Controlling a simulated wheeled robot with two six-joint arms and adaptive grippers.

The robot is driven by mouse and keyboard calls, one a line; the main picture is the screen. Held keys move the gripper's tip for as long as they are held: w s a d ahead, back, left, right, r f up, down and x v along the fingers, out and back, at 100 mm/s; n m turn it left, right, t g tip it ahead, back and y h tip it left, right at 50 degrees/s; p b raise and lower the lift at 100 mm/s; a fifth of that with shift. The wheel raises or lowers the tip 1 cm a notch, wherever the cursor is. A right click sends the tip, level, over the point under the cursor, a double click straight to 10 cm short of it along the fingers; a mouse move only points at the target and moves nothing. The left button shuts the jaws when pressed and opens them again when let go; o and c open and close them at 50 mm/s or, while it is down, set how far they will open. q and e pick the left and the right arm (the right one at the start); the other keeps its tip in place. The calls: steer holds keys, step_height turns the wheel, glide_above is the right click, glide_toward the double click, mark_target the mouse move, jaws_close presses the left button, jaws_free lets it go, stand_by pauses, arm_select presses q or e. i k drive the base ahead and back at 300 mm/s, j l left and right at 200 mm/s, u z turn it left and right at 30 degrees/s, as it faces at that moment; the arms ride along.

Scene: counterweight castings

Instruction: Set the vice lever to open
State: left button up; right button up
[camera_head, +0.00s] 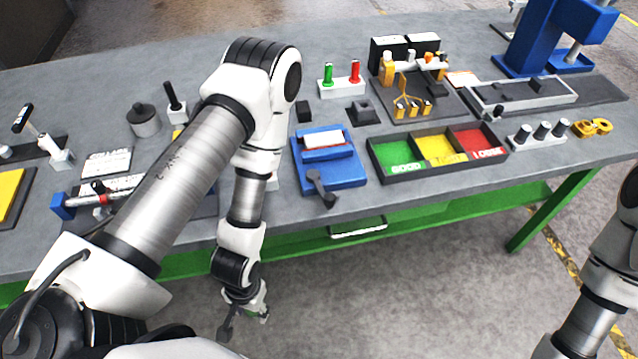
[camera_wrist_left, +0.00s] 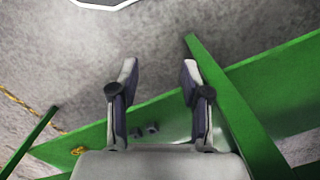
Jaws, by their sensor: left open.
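What looks like the vice is a blue block (camera_head: 330,172) with a pale strip on top, near the front edge of the grey bench. A dark grey lever (camera_head: 320,188) sits at its front, pointing down toward the bench edge; I cannot tell its setting. My left gripper (camera_head: 243,314) hangs low in front of the bench, below and left of the vice and apart from it. In the left wrist view, the left gripper (camera_wrist_left: 160,75) has its two fingers spread with nothing between them; the vice does not show there. My right arm enters at the right edge, its gripper out of frame.
Right of the vice is a tray (camera_head: 375,167) with green, yellow and red bins. A white block (camera_head: 341,88) with green and red pegs stands behind. A white-based lever with a black handle (camera_head: 22,118) stands far left. The green under-bench frame (camera_wrist_left: 240,110) is close to my left gripper.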

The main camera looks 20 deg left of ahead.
mark_target(312, 175)
steer(key=i+u, duration=0.15)
steer(key=u, duration=0.6)
steer(key=k+u, duration=0.45)
steer(key=k+j+u, duration=0.25)
steer(key=k+u, duration=0.25)
steer(key=i, duration=0.35)
